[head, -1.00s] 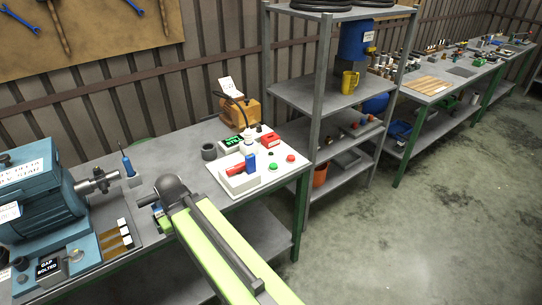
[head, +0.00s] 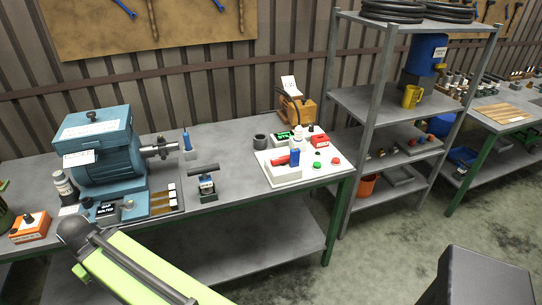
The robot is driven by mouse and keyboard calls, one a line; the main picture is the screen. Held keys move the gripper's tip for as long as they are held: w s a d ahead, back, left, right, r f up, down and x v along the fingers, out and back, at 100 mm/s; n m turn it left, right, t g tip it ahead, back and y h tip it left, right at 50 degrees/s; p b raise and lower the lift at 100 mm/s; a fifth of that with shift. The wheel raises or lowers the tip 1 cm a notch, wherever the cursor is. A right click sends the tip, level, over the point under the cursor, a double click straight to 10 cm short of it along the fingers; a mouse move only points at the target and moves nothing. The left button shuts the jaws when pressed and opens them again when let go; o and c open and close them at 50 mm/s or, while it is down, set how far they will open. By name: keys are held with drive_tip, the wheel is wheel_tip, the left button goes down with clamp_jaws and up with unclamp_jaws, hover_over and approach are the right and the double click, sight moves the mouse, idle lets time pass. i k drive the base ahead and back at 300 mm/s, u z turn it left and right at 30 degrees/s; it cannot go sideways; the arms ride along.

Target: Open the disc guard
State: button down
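I cannot make out a disc guard for certain in the head view. A teal motor-like machine (head: 100,160) with white labels stands on the left of the workbench. A metal shaft end (head: 158,148) sticks out of its right side, and no open or shut cover can be told there. My lime-green arm link crosses the lower left, in front of the bench. My gripper is not in view, so its state and anything in it are hidden.
The grey workbench (head: 235,145) also carries a blue-tipped tool (head: 187,141), a small dark fixture (head: 207,186) and a white control panel (head: 325,172) with coloured buttons. An orange box (head: 30,226) sits at the left. Grey shelves (head: 365,100) stand right of the bench; open floor lies in front.

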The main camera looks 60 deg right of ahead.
sight(304, 103)
drive_tip(key=u, duration=0.85)
drive_tip(key=k, duration=1.85)
drive_tip(key=z, duration=2.15)
drive_tip(key=i, duration=1.5)
drive_tip(key=z, duration=0.05)
